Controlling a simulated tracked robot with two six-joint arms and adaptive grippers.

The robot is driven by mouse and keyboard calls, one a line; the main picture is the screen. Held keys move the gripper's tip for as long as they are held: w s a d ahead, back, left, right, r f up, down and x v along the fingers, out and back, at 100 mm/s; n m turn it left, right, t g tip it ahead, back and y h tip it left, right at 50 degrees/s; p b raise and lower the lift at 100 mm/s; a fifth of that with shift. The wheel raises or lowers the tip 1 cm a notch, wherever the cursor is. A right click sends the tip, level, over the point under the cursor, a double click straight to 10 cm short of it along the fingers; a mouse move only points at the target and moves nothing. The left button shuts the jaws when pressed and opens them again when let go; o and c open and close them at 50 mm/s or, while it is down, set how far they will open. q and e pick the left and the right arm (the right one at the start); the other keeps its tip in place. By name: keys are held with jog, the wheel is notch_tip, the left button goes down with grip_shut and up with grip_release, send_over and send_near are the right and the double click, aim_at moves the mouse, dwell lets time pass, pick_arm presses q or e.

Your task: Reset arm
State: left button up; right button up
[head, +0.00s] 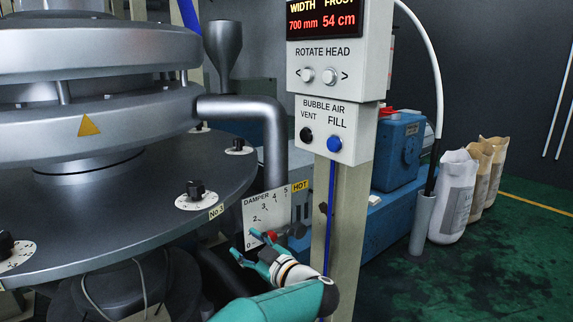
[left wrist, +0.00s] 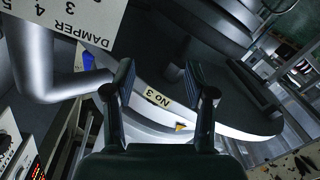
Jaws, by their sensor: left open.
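My left gripper (head: 250,246) is open and empty in the head view, at the lower middle, in front of the lower edge of the white damper plate (head: 268,212). A red knob (head: 271,235) shows close by its fingers; I cannot tell whether they touch. In the left wrist view the open fingers (left wrist: 158,80) point toward the rim of the round table, with the "No 3" label (left wrist: 157,97) between them. The damper plate (left wrist: 80,22) shows upside down at the upper left there. My right gripper is not in view.
The round steel table (head: 130,215) with black dials (head: 196,190) is at left. A post carries the control box (head: 336,130) with a blue FILL button (head: 334,144). A thick pipe (head: 270,130) marked HOT bends down behind the damper. Sacks (head: 457,195) stand at right.

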pick_arm(q)
jog(key=a+f+m+g, duration=0.1)
jog(key=a+f+m, duration=0.3)
jog(key=a+f, duration=1.2)
jog(key=s+a+f+m+h, duration=0.2)
jog(key=s+f, duration=0.1)
jog(key=f, duration=0.2)
jog(key=s+a+f+m+h, duration=0.1)
jog(key=s+a+f+h, duration=0.1)
jog(key=f, duration=0.3)
jog(key=s+d+f+m+g+h, duration=0.2)
jog(key=s+d+f+h, duration=0.1)
jog(key=s+f, duration=0.35)
jog(key=s+d+f+m+g+h, duration=0.1)
jog(key=s+d+f+g+h, duration=0.15)
jog(key=s+f, duration=0.4)
jog(key=s+d+f+m+g+h, duration=0.1)
jog(key=s+d+g+h, duration=0.2)
jog(key=s+d, duration=0.55)
jog(key=s+d+f+m+g+h, duration=0.1)
jog(key=s+d+f+g+h, duration=0.2)
jog(key=s, duration=1)
notch_tip(320, 180, up, 28)
jog(key=p, duration=2.6)
jog(key=shift+a+f+g, duration=0.2)
jog(key=shift+g, duration=0.15)
